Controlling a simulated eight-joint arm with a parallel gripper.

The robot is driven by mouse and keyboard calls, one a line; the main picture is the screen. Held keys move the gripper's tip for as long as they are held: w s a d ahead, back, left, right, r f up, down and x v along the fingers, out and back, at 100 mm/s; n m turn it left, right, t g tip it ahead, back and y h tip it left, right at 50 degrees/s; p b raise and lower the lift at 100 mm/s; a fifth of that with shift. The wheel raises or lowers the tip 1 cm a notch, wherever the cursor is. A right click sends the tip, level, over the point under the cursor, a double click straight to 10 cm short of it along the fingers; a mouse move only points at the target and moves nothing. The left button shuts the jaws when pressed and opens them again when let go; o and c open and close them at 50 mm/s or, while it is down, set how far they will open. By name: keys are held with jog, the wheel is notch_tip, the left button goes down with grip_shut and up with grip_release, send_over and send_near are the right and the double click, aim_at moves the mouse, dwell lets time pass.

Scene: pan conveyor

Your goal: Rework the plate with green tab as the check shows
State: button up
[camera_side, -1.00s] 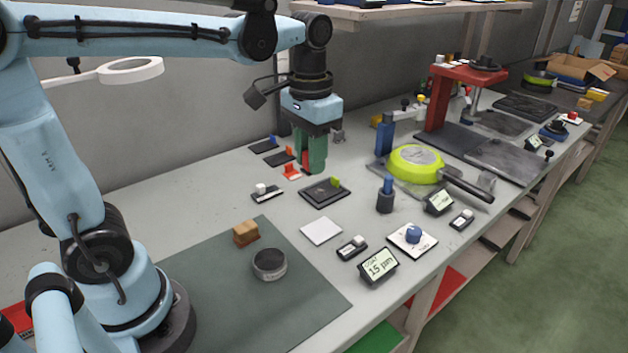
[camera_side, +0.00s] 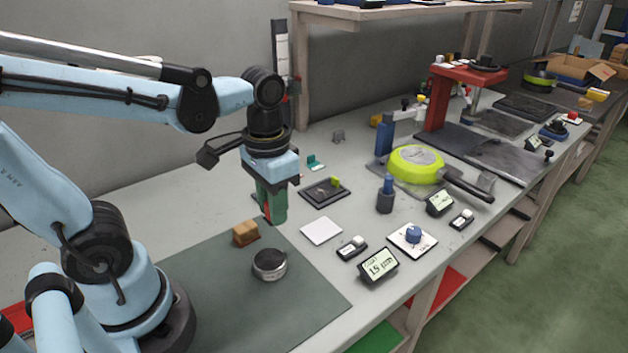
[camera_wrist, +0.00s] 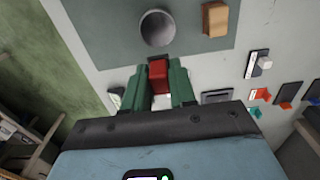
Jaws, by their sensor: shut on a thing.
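My gripper (camera_side: 272,205) hangs above the bench near the right edge of the grey-green mat (camera_side: 215,300). In the wrist view its green fingers (camera_wrist: 161,82) are shut on a small red block (camera_wrist: 158,76). A dark square plate with a yellow-green tab (camera_side: 318,196) lies on the bench to the right of my gripper. A small display (camera_side: 378,267) at the front appears to read "COAT 15 µm". A lime-green pan (camera_side: 413,165) with a black handle rests farther right. A teal piece (camera_side: 315,162) stands behind the dark plate.
A dark round cup (camera_side: 269,264) and a tan block (camera_side: 245,233) stand on the mat. A red press (camera_side: 460,75) stands farther back.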

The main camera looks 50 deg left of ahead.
aim_at(269, 259)
jog(key=shift+s+f, duration=0.95)
jog(key=shift+f, duration=2.85)
jog(key=shift+f, duration=0.5)
jog(key=shift+r, duration=0.1)
notch_tip(269, 259, up, 7)
